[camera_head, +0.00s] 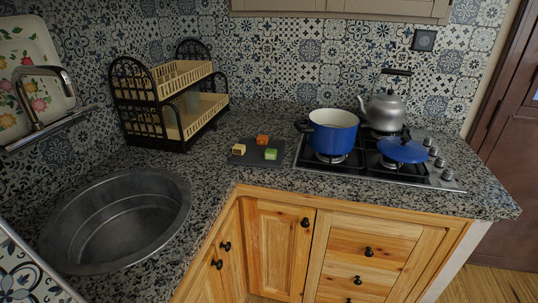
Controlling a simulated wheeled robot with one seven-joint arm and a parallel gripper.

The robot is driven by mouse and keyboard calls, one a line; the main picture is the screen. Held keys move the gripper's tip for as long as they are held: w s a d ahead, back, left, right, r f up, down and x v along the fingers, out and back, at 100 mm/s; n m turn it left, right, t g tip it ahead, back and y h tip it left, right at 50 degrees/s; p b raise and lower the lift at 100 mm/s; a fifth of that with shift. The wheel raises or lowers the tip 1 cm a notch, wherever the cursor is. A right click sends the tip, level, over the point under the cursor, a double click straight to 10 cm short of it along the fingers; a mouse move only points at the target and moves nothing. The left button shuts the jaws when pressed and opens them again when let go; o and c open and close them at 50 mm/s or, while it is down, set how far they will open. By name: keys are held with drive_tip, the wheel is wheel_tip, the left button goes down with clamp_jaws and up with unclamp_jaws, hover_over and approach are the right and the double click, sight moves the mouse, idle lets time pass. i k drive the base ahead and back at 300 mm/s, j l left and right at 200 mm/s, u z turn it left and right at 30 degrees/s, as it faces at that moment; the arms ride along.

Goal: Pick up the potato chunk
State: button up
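A small pale yellow chunk (238,149), which looks like the potato chunk, lies at the left of a dark board (252,157) on the granite counter. An orange chunk (262,140) lies at the back of the board, and a green chunk (271,154) lies at its right. The three chunks are apart from one another. My gripper is not in view.
A blue pot (333,138) stands on the gas hob (425,179) right of the board. A blue lid (403,150) and a grey kettle (383,110) are also there. A dish rack (150,118) stands behind left. A round sink (115,220) is at front left.

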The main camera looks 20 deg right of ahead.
sight(238, 149)
drive_tip(key=i+u, duration=0.15)
drive_tip(key=i, duration=1.45)
drive_tip(key=l, duration=0.1)
